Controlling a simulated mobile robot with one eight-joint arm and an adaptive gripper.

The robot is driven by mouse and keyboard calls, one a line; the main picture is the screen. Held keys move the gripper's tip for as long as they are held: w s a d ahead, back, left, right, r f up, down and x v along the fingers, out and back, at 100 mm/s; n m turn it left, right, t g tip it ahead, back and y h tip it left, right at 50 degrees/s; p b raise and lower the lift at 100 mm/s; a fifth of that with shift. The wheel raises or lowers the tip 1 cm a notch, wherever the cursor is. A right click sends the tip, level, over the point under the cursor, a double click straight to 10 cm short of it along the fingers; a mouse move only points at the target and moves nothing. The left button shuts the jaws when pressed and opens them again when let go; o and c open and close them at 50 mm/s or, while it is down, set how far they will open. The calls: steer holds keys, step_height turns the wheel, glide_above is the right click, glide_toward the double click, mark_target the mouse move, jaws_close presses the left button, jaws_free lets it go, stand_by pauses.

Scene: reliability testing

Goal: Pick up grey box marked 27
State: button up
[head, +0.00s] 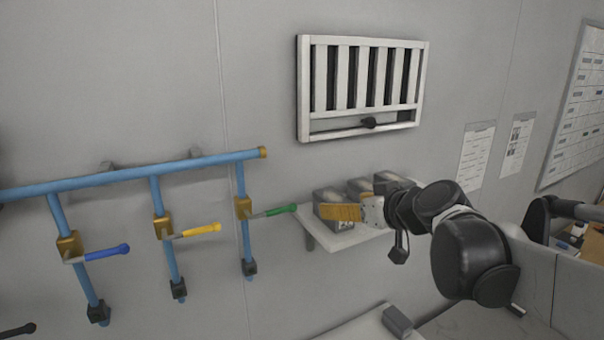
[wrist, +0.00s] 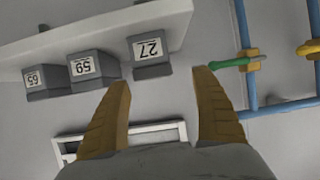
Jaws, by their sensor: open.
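The grey box marked 27 (wrist: 151,56) sits on a white shelf, upside down in the wrist view and nearest the shelf's end by the pipes. In the head view the same end box (head: 331,197) is partly hidden behind my gripper (head: 340,212). My gripper shows in the wrist view (wrist: 165,85) with its two tan fingers wide apart. It is open and empty.
Blue pipes (head: 165,240) with coloured valve handles lie to the left; the green handle (head: 274,211) is close to my gripper. A white vent (head: 362,85) is above the shelf.

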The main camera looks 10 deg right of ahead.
mark_target(333, 200)
steer(key=shift+w+r, duration=0.25)
steer(key=shift+r, duration=0.15)
steer(key=x, duration=0.4)
steer(key=shift+w+a+f+p, duration=0.15)
steer(key=shift+w+f+p, duration=0.05)
steer(key=shift+w+p, duration=0.15)
steer(key=x, duration=0.2)
steer(key=p+x, duration=0.1)
steer(key=x, duration=0.3)
steer(key=shift+w+d+r+p, duration=0.15)
steer(key=shift+d+p, duration=0.25)
steer(key=shift+d, duration=0.05)
steer(key=shift+s, duration=0.3)
steer(key=shift+c, duration=0.5)
steer(key=shift+w, duration=0.1)
steer(key=c, duration=1.4)
